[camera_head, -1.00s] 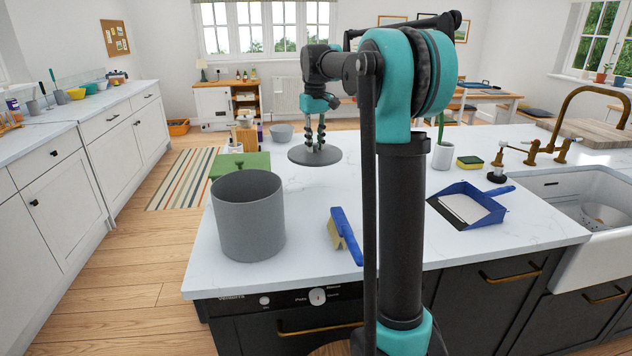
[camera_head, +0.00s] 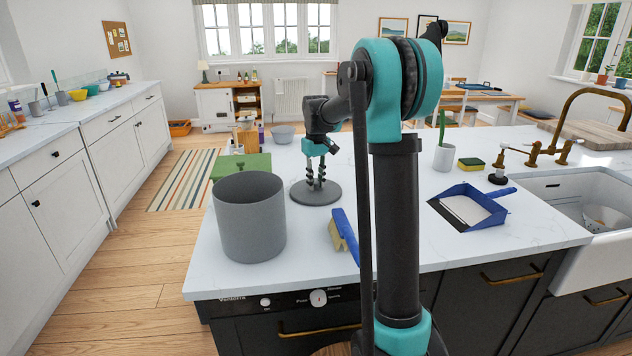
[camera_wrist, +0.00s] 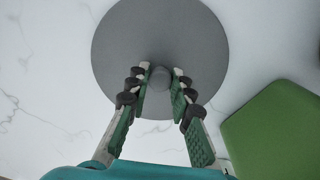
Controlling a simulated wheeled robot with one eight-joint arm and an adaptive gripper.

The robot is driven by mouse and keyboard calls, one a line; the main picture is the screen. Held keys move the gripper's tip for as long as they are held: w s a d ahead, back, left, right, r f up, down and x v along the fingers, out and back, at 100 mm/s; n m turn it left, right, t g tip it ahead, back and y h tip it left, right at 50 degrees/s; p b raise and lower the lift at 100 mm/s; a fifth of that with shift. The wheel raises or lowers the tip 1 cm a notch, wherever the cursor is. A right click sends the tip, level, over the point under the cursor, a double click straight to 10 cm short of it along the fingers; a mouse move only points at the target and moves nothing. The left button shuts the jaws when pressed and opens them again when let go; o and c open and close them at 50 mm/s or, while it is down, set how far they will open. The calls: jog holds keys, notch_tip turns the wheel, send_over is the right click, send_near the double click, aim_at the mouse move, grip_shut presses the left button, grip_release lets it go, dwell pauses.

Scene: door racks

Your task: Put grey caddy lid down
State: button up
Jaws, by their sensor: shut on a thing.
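The grey caddy lid (camera_head: 316,193) is a flat round disc with a small knob on top. It is at or just above the white worktop, right of the grey caddy; I cannot tell whether it touches. My gripper (camera_head: 317,183) points down from above and is shut on the lid's knob. In the wrist view the lid (camera_wrist: 160,30) fills the top middle, with my gripper's fingers (camera_wrist: 159,80) on either side of the knob. The open grey caddy (camera_head: 249,220) stands upright at the worktop's near left.
A blue brush (camera_head: 345,234) lies close in front of the lid. A green box or board (camera_head: 240,165) is behind the caddy. A blue dustpan (camera_head: 470,208), a sponge (camera_head: 471,164) and a white pot (camera_head: 443,158) are to the right. The sink (camera_head: 590,210) is at far right.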

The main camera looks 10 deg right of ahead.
aim_at(316, 182)
jog(key=o, duration=0.9)
jog(key=shift+f, duration=0.1)
jog(key=shift+o, duration=0.2)
notch_tip(316, 182, up, 12)
